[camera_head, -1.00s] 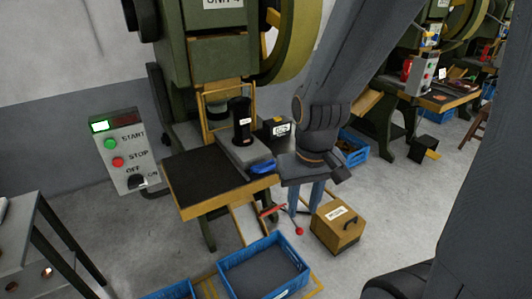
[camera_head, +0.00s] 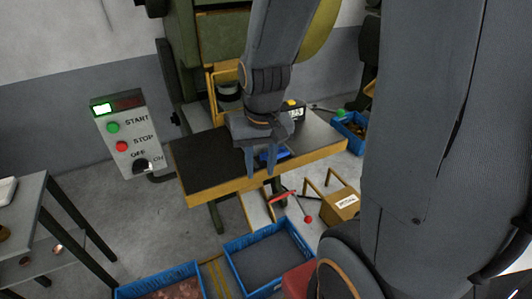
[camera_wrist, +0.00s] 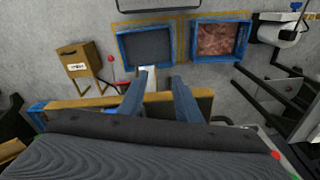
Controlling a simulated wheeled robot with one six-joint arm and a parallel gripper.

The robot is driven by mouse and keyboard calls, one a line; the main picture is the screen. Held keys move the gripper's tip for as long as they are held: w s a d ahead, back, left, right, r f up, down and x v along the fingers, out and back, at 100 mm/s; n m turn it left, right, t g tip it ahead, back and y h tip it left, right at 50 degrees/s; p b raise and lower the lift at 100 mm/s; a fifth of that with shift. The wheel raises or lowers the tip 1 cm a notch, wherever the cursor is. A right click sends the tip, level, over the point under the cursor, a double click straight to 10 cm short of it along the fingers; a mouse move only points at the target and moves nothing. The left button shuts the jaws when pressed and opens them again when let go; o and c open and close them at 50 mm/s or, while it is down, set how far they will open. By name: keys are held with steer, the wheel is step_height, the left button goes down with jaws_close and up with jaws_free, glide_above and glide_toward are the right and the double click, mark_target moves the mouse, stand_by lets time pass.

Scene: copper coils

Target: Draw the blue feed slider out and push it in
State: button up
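The blue feed slider (camera_head: 281,153) shows at the front of the press table (camera_head: 215,150), partly behind my gripper. My gripper (camera_head: 260,174) points down over the table's front edge. Its two blue-grey fingers stand apart, with a clear gap between them. The right finger overlaps the slider in the head view; I cannot tell if it touches. In the wrist view my gripper (camera_wrist: 160,76) is also open, with nothing seen held between the fingers. My arm hides most of the die area.
A control box (camera_head: 128,137) with START and STOP buttons stands left of the table. Below are an empty blue crate (camera_head: 232,262), a crate of copper pieces (camera_head: 125,291), a red-handled lever (camera_head: 307,219) and a wooden box (camera_head: 345,206). A grey side table (camera_head: 42,193) stands at left.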

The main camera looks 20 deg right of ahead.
steer(key=w+d+f+m+p, duration=0.2)
steer(key=w+d+f+m, duration=0.1)
steer(key=w+d+m, duration=0.6)
steer(key=m+t, duration=0.1)
steer(key=m, duration=0.5)
glide_toward(279, 156)
steer(key=shift+w+f+p, duration=0.25)
steer(key=shift+f+p, duration=0.15)
steer(key=shift+f, duration=0.85)
steer(key=shift+w+f+p, duration=0.3)
steer(key=shift+f+p, duration=0.1)
steer(key=shift+f, duration=0.9)
steer(key=shift+w+f+p, duration=0.25)
steer(key=shift+f+p, duration=0.15)
steer(key=shift+f, duration=0.85)
steer(key=shift+c, duration=0.3)
jaws_close()
